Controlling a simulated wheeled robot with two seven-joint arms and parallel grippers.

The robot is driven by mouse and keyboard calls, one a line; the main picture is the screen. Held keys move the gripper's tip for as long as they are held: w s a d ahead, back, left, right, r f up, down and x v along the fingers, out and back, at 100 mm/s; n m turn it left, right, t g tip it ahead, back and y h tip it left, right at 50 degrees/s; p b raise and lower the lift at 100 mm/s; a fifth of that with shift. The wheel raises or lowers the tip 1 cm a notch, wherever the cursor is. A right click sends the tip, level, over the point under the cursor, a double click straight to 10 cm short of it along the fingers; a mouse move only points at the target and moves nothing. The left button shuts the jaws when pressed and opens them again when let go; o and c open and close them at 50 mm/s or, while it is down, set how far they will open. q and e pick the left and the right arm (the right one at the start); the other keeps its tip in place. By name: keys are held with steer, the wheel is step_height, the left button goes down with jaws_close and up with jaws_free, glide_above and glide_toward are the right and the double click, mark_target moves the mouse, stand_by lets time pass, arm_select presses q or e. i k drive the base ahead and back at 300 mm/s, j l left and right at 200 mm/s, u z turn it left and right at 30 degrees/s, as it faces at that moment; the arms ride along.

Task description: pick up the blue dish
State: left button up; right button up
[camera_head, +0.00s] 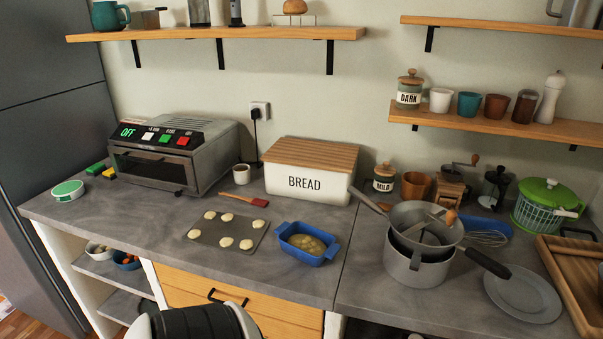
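The blue dish (298,253) is a small rectangular baking dish with a handle at each end. It stands upright on the grey counter (262,273), near the front edge, right of a baking tray and in front of the bread box. Some yellowish food lies in its bottom. Nothing covers the dish. Neither of my grippers is in view.
Left of the dish is a dark baking tray (203,239) with several pale dough pieces. Behind it is the white bread box (290,184) with a wooden lid. To its right stand stacked pots (412,271) with a long handle reaching left. A toaster oven (158,168) stands left.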

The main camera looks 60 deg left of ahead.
mark_target(312, 246)
steer(key=u, duration=1.95)
